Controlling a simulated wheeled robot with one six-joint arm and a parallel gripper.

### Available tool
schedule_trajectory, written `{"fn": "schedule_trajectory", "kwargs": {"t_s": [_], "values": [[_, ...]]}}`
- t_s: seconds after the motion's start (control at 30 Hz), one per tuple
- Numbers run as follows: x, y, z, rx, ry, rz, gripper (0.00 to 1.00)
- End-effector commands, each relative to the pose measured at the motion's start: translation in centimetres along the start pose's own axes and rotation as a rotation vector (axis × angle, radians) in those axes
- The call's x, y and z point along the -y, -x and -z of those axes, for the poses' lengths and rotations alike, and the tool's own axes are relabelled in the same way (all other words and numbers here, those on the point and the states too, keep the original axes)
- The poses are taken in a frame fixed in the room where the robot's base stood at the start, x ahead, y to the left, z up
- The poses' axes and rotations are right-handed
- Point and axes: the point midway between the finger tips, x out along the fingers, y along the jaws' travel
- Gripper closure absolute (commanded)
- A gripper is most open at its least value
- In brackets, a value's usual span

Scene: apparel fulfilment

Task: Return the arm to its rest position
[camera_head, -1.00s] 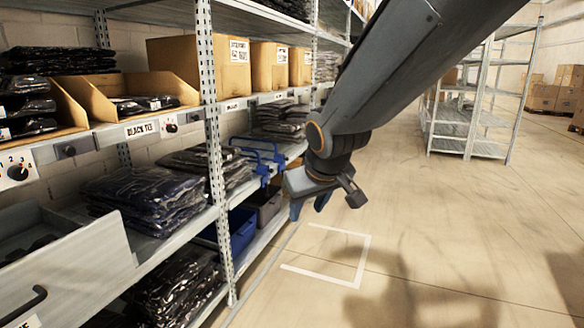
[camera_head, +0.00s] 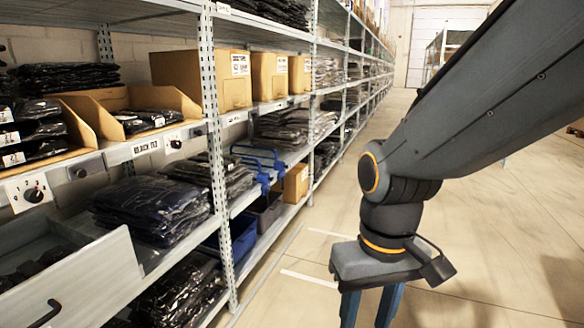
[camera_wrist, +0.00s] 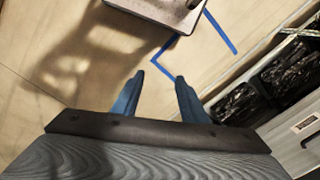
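My gripper (camera_head: 370,308) hangs from my arm over the aisle floor, right of the shelving, pointing down in the head view. Its two blue fingers stand apart with nothing between them. The wrist view also shows the fingers (camera_wrist: 157,92) spread and empty above the bare floor. The fingertips are cut off at the bottom edge of the head view.
A long shelving rack (camera_head: 211,130) lines the left side with bagged garments (camera_head: 150,208), open cardboard bins and boxes (camera_head: 272,76). A grey drawer (camera_head: 85,285) sticks out at lower left. A blue bin (camera_head: 236,238) sits low. The aisle floor (camera_head: 500,240) is clear.

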Motion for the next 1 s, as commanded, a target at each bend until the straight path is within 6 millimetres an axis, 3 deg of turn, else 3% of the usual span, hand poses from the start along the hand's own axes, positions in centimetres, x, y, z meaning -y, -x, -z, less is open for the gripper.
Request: {"fn": "schedule_trajectory", "kwargs": {"t_s": [0.1,0.5,0.7,1.0], "values": [[-1.0,2.2,-0.3,0.003,-0.039,-0.007,0.60],[-5.2,7.8,-1.5,0.007,-0.174,-0.029,0.60],[-6.7,9.1,-2.1,0.006,-0.216,-0.035,0.60],[-7.2,9.2,-2.2,0.006,-0.227,-0.037,0.60]]}}
